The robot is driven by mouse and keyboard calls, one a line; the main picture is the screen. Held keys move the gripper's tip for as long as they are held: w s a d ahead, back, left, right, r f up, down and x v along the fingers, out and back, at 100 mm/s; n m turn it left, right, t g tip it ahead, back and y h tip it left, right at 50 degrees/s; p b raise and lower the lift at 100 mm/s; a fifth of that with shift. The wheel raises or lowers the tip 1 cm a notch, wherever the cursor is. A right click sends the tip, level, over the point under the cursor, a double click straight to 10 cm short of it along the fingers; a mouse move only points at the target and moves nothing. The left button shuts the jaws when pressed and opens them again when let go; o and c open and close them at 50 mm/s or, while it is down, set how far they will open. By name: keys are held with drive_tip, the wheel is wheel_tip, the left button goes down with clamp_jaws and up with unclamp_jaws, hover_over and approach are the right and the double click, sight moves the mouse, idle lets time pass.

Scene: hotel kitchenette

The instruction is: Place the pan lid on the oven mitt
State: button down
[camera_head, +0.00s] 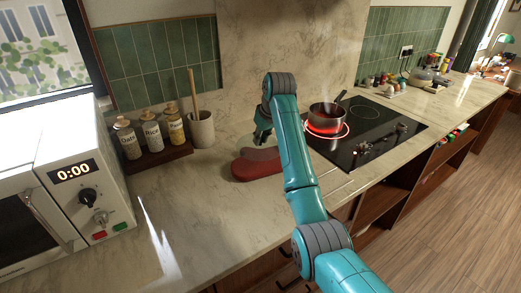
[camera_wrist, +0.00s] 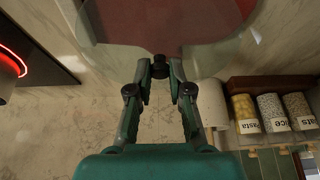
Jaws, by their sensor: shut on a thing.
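The pan lid is a clear glass disc with a dark knob; in the wrist view the lid (camera_wrist: 208,58) spreads across the top. My gripper (camera_wrist: 160,75) is shut on its knob. In the head view the lid (camera_head: 264,154) shows as a pale grey disc below my gripper (camera_head: 262,139). The red oven mitt (camera_head: 252,172) lies on the counter under the lid. The mitt (camera_wrist: 165,18) also shows through the glass in the wrist view. I cannot tell whether lid and mitt touch. My arm hides the right side of both.
A steaming pan (camera_head: 322,117) stands on a glowing red burner of the black hob (camera_head: 380,135), right of my arm. Jars on a wooden rack (camera_head: 155,158), a utensil crock (camera_head: 201,130) and a microwave (camera_head: 60,190) stand to the left. The front counter (camera_head: 205,210) is clear.

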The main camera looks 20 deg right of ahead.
sight(262, 147)
drive_tip(key=shift+f, duration=2.4)
drive_tip(key=shift+f, duration=0.1)
drive_tip(key=c, duration=1.1)
unclamp_jaws()
